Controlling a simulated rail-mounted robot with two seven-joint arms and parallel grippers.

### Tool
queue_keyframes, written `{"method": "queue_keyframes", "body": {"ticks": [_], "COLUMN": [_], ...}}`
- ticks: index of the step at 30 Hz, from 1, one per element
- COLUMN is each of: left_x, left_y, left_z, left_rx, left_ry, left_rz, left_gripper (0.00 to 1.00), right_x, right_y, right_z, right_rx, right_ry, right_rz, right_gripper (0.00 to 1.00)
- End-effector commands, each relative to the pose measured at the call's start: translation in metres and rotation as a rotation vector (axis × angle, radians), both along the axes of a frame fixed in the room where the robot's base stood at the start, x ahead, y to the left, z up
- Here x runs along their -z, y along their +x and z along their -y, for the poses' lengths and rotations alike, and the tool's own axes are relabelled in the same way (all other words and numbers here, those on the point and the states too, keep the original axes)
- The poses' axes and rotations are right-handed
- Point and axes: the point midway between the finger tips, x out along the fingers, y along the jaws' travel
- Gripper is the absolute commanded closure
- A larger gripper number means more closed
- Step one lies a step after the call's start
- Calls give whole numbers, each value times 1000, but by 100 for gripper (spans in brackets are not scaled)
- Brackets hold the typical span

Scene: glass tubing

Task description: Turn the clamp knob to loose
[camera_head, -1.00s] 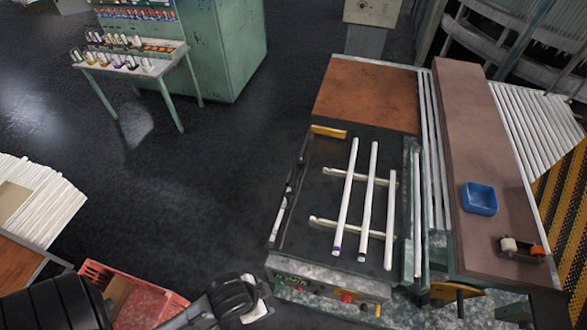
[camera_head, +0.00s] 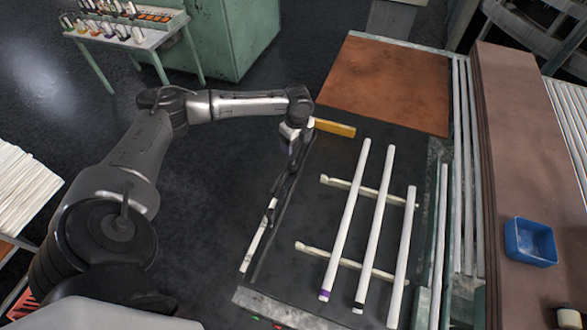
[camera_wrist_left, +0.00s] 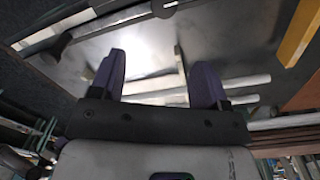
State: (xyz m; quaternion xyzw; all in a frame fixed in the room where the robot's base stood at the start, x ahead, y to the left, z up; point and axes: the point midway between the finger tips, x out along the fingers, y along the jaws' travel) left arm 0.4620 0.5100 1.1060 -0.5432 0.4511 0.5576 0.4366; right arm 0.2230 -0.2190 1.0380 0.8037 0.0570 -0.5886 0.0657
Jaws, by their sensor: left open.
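My left gripper (camera_head: 290,150) is over the left edge of the black work table (camera_head: 290,290), beside the yellow bar, and is mostly hidden by its own wrist. The left wrist view shows its two purple fingers (camera_wrist_left: 160,82) apart, with nothing held between them. A pale rail with dark fittings (camera_head: 262,228) runs along the table's left edge. In the left wrist view a dark round knob-like part (camera_wrist_left: 57,46) sits on this rail, ahead and left of the fingers and apart from them. I cannot tell for sure which part is the clamp knob. My right gripper is not in view.
Several white glass tubes (camera_head: 345,222) lie across two pale supports (camera_head: 340,261) on the table. The yellow bar (camera_head: 336,128) is at its far left corner. A blue tray (camera_head: 530,242) stands on the brown bench at right. Open floor lies left of the table.

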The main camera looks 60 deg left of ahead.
Motion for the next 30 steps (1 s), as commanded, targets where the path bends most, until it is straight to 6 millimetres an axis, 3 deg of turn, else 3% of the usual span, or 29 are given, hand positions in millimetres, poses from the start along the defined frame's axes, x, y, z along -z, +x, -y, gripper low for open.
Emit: {"method": "queue_keyframes", "body": {"ticks": [5,21,30], "left_x": [7,100,128], "left_y": [0,-3,-3], "left_z": [-13,-11,-11], "left_rx": [-8,-9,-8], "left_ry": [-2,-3,-2], "left_rz": [-1,0,2], "left_gripper": [31,31,31], "right_x": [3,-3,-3], "right_y": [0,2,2], "right_z": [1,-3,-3], "right_rx": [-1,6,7], "right_ry": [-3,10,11], "right_rz": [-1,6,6], "right_gripper": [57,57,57]}}
